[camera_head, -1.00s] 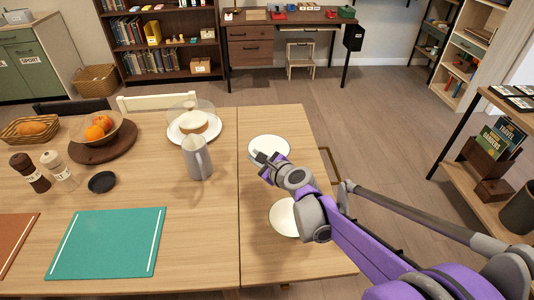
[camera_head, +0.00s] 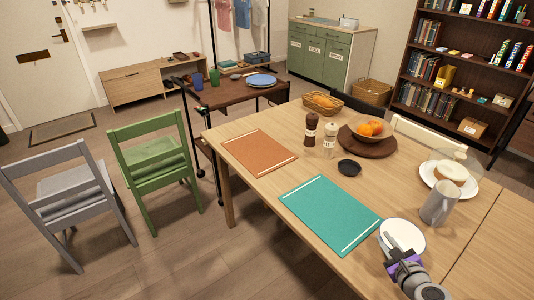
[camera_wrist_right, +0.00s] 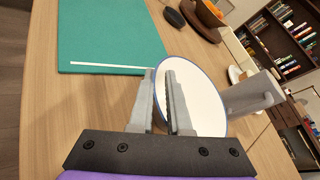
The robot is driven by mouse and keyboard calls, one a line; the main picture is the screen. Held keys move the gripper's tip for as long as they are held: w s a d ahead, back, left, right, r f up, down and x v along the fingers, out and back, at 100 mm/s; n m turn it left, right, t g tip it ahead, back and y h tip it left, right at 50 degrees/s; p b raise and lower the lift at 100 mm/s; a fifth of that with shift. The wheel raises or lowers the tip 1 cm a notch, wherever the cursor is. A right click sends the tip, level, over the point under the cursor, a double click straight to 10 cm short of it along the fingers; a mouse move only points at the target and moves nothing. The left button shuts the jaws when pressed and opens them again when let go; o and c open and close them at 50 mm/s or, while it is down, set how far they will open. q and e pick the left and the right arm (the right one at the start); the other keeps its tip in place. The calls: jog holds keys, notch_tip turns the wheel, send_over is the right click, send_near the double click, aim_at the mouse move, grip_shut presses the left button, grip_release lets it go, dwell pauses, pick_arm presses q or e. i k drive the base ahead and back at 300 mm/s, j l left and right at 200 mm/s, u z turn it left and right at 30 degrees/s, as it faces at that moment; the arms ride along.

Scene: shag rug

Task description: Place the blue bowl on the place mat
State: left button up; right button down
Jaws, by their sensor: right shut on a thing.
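The blue bowl (camera_head: 404,230) shows its white round inside, facing up, in the head view. In the right wrist view the bowl (camera_wrist_right: 205,100) has a thin blue rim. My right gripper (camera_head: 388,243) is shut on the bowl's near edge; its fingers (camera_wrist_right: 161,90) straddle the rim in the wrist view. The bowl is at the near right corner of the teal place mat (camera_head: 328,213), which lies flat and bare. I cannot tell how high the bowl is above the table. A brown-orange mat (camera_head: 260,152) lies further left. My left gripper is not in view.
A grey pitcher (camera_head: 438,207) stands close to the right of the bowl. A small black dish (camera_head: 349,167), pepper mill (camera_head: 310,131), salt mill (camera_head: 329,142), fruit bowl (camera_head: 362,134) and covered cake (camera_head: 452,171) stand behind. Green (camera_head: 155,160) and grey chairs (camera_head: 72,190) stand left.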

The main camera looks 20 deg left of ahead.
aim_at(258, 149)
jog(key=j+u, duration=0.1)
jog(key=u, duration=0.6)
jog(key=i+j+u, duration=0.1)
jog(key=u, duration=0.2)
jog(key=i+j, duration=0.25)
jog(key=i, duration=0.15)
jog(key=i+j, duration=0.25)
jog(key=i, duration=0.15)
jog(key=i+j, duration=0.25)
jog(key=i, duration=0.15)
